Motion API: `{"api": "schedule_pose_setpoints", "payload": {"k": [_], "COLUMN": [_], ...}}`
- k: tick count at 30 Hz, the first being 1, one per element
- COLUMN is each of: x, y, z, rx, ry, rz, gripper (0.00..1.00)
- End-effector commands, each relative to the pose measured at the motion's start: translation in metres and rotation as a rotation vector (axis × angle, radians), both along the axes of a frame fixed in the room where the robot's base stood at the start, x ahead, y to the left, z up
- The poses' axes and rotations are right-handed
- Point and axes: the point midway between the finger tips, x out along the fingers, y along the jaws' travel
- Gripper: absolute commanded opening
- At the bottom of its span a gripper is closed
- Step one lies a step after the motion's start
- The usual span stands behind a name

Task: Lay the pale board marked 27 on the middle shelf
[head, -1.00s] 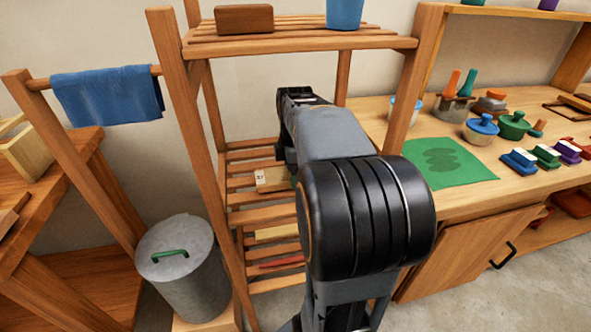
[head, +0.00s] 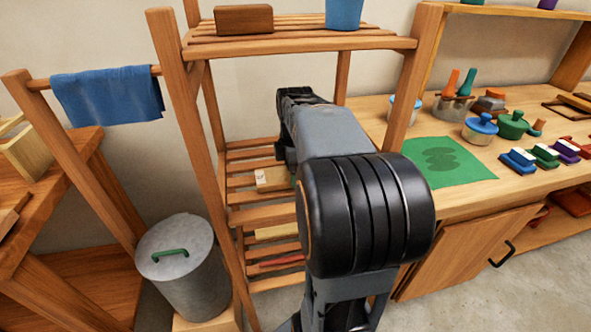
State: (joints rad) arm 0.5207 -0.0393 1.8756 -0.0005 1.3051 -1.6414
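A pale board (head: 272,180) with a small dark mark on a white label at its left end lies on the slatted middle shelf (head: 248,217) of the wooden rack. The mark is too small to read. The board's right end is hidden behind my arm. My arm reaches into the rack from the front. My gripper is hidden behind the arm's links, so its fingers do not show. I cannot tell whether it touches the board.
The rack's top shelf holds a brown block (head: 244,19) and a blue cup (head: 344,13). Its lower shelf holds another pale piece (head: 276,232) and a red one (head: 278,262). A metal bin (head: 183,262) stands left. A workbench (head: 470,200) with pots and brushes stands right.

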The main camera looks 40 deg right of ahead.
Motion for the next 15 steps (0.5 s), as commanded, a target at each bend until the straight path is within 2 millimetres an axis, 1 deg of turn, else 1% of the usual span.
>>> {"api": "schedule_pose_setpoints", "payload": {"k": [8, 9, 15], "x": [0.0001, 0.0002, 0.0002], "y": [0.0000, 0.0001, 0.0001], "z": [-0.0050, -0.0048, -0.0046], "rx": [0.000, 0.000, 0.000], "ry": [0.000, -0.001, 0.000], "rz": [0.000, 0.000, 0.000], "gripper": [0.45, 0.76, 0.95]}}
